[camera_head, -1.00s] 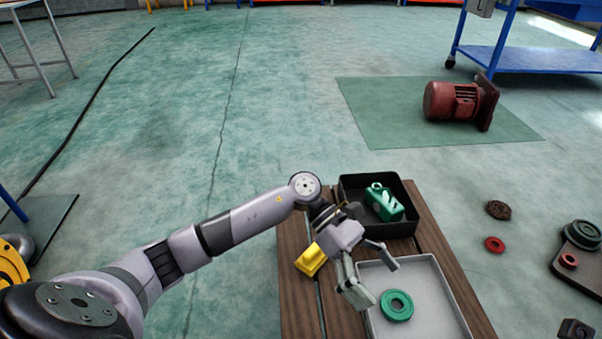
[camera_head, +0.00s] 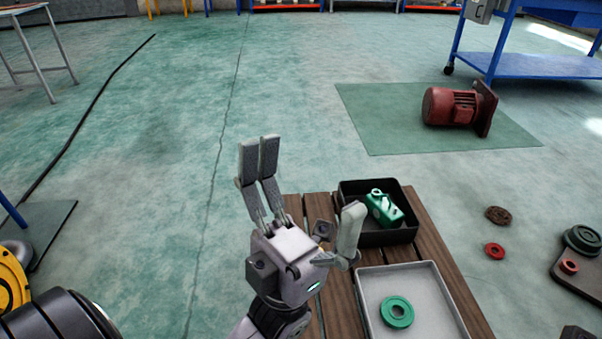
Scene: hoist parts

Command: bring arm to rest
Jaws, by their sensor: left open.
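My left gripper (camera_head: 305,205) is in the lower middle of the head view, raised above the left side of a slatted wooden table (camera_head: 437,232). Its fingers point up and are spread wide, with nothing between them. A green ring (camera_head: 397,312) lies in the grey tray (camera_head: 432,279) to the right of the gripper. A green block-like part (camera_head: 384,208) with a hole on top sits in the black bin (camera_head: 400,238) behind the tray. A small yellow thing (camera_head: 323,247) is mostly hidden behind the gripper. My right gripper is out of view.
A red motor (camera_head: 452,106) lies on a green mat (camera_head: 380,132) on the floor. A brown disc (camera_head: 497,215) and a red ring (camera_head: 494,251) lie right of the table. A blue cart (camera_head: 535,65) stands at the back right. The floor left of the gripper is mostly clear.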

